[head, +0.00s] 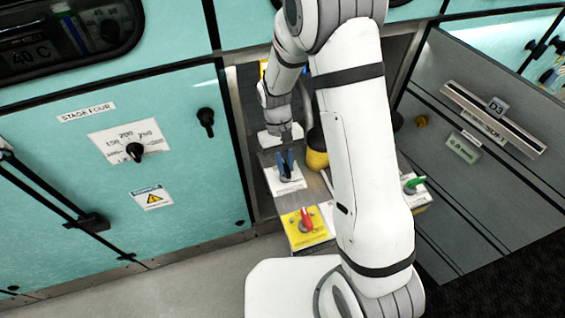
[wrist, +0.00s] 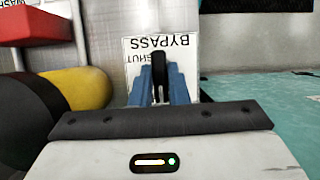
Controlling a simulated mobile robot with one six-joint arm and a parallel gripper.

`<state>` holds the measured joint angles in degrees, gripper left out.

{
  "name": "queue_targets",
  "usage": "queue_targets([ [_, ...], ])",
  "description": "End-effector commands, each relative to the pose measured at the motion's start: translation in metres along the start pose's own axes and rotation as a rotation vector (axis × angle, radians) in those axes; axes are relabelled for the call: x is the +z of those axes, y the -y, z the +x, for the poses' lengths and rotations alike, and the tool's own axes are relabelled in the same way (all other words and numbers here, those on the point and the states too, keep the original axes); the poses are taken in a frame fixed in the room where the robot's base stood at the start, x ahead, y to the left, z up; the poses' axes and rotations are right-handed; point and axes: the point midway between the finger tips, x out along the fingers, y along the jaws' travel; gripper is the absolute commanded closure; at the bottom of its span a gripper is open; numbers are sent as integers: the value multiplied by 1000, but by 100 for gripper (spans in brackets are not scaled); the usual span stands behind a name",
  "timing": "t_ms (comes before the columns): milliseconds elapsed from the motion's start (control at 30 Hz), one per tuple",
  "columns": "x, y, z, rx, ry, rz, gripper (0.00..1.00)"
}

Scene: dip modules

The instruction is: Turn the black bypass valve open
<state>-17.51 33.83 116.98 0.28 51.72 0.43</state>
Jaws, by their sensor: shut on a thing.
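The black bypass valve handle (wrist: 160,72) stands in front of a white plate (wrist: 133,47) in the wrist view. The plate reads BYPASS, with SHUT partly visible, upside down in this view. My gripper (wrist: 160,93) has two blue fingers closed on the two sides of the black handle. In the head view my gripper (head: 286,163) reaches down to the white plate (head: 288,185), and the fingers mostly hide the handle. The lower part of the plate and the valve's base are hidden behind my gripper in the wrist view.
A red handle (head: 307,218) on a yellow plate (head: 293,232) sits just in front. A green handle (head: 413,185) is to the right, past my arm. A yellow and black rounded thing (head: 316,158) stands close beside the gripper. Teal cabinet doors (head: 190,185) border the left.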

Motion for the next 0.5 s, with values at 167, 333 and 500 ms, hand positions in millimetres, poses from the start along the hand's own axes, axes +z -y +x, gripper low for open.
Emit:
queue_targets([
  [167,0,0,0,0,0,-2,81],
  [333,0,1,0,0,-1,-2,68],
  [500,0,1,0,0,-1,-1,64],
])
